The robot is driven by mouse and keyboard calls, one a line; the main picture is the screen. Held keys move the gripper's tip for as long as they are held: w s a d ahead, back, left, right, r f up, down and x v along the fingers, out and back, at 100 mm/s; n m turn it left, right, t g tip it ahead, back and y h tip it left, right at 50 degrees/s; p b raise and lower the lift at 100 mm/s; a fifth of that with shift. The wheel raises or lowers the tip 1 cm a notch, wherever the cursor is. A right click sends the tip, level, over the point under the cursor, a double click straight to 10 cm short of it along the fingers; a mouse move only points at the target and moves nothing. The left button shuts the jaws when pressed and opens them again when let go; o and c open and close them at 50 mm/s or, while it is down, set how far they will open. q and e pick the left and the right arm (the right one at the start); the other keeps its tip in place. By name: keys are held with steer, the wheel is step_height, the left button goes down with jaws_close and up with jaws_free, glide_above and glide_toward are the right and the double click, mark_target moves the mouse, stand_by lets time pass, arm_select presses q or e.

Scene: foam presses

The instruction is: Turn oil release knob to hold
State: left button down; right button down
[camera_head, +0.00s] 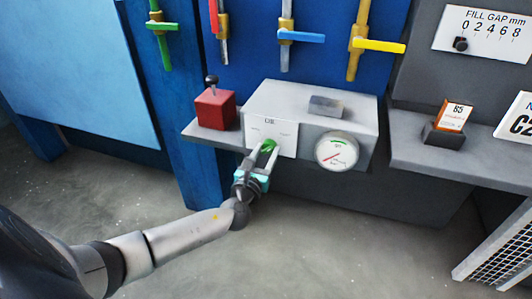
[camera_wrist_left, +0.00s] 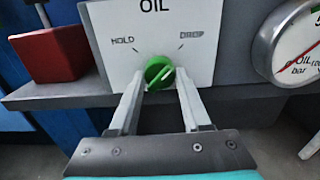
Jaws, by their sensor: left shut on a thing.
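The green oil release knob (camera_head: 269,145) sits on the white OIL plate (camera_head: 286,139) on the front of a grey box. In the left wrist view the knob (camera_wrist_left: 158,72) lies below the marks HOLD at upper left and what looks like DROP at upper right. Its raised ridge slants from lower left to upper right, toward the right-hand mark. My left gripper (camera_head: 264,155) reaches it from below, with one finger on each side, and is shut on it. The fingers also show in the left wrist view (camera_wrist_left: 160,90). My right gripper is not in view.
A round oil pressure gauge (camera_head: 337,151) is right of the knob. A red block with a black-topped lever (camera_head: 215,108) stands to the left on the ledge. Green, blue and yellow valve handles (camera_head: 379,46) hang above. The floor in front is clear.

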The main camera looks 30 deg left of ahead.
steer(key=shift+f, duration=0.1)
arm_select(q)
steer(key=n+b, duration=0.4)
steer(key=n, duration=0.6)
steer(key=shift+d, duration=0.1)
steer(key=n+b, duration=0.1)
steer(key=n, duration=0.2)
steer(key=shift+n, duration=2.4)
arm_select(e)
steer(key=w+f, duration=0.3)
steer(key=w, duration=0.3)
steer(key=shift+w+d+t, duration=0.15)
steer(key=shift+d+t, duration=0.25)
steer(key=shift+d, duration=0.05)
